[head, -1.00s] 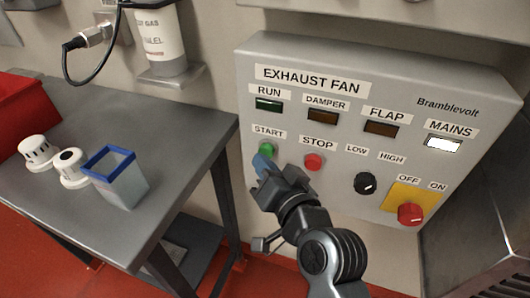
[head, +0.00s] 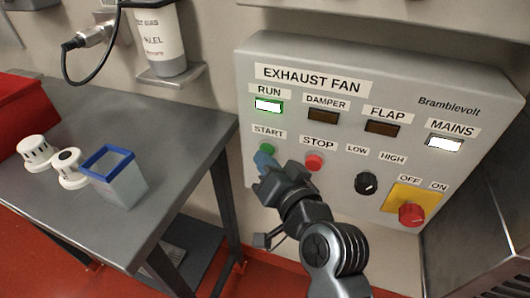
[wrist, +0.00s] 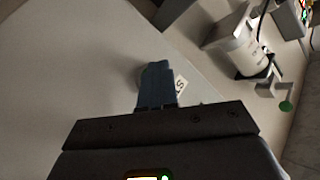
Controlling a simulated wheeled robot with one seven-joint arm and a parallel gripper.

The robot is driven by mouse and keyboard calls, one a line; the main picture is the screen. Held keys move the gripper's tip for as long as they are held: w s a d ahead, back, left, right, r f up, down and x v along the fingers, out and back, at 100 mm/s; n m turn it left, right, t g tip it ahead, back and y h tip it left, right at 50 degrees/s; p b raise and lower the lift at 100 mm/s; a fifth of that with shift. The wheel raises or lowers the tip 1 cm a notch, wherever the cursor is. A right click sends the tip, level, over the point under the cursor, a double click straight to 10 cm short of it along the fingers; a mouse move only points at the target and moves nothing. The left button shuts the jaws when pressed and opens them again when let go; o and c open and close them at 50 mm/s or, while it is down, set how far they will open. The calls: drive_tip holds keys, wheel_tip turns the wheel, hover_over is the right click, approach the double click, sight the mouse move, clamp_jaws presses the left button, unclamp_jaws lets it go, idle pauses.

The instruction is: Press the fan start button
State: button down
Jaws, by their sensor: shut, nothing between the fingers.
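The grey exhaust fan panel (head: 345,80) is on the wall. Its green start button (head: 267,149) sits under the START label (head: 268,133), partly hidden by my gripper. My gripper (head: 262,160) is shut and empty, its blue fingertips at the button's lower edge; I cannot tell whether they touch it. In the wrist view the shut blue fingers (wrist: 156,85) point at the panel face and hide most of the button. The RUN lamp (head: 268,106) is lit. The MAINS lamp (head: 444,143) is lit white. The DAMPER (head: 323,116) and FLAP (head: 382,128) lamps are dark.
The red stop button (head: 314,162) is just right of my gripper. A black knob (head: 367,183) and a red switch (head: 411,214) are farther right. A steel table (head: 190,118) at left holds a blue-rimmed container (head: 119,181) and two white caps.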

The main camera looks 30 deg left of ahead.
drive_tip(key=shift+s, duration=0.1)
drive_tip(key=shift+s+d+p, duration=0.3)
drive_tip(key=shift+s+p, duration=0.25)
drive_tip(key=shift+s, duration=0.4)
drive_tip(key=shift+s+d+p, duration=0.2)
drive_tip(key=shift+s+p, duration=0.2)
drive_tip(key=shift+s, duration=0.4)
drive_tip(key=shift+s+d+p, duration=0.15)
drive_tip(key=shift+s+p, duration=0.3)
drive_tip(key=shift+s, duration=0.4)
drive_tip(key=shift+s+d+p, duration=0.2)
drive_tip(key=shift+s+p, duration=0.2)
drive_tip(key=shift+s, duration=0.4)
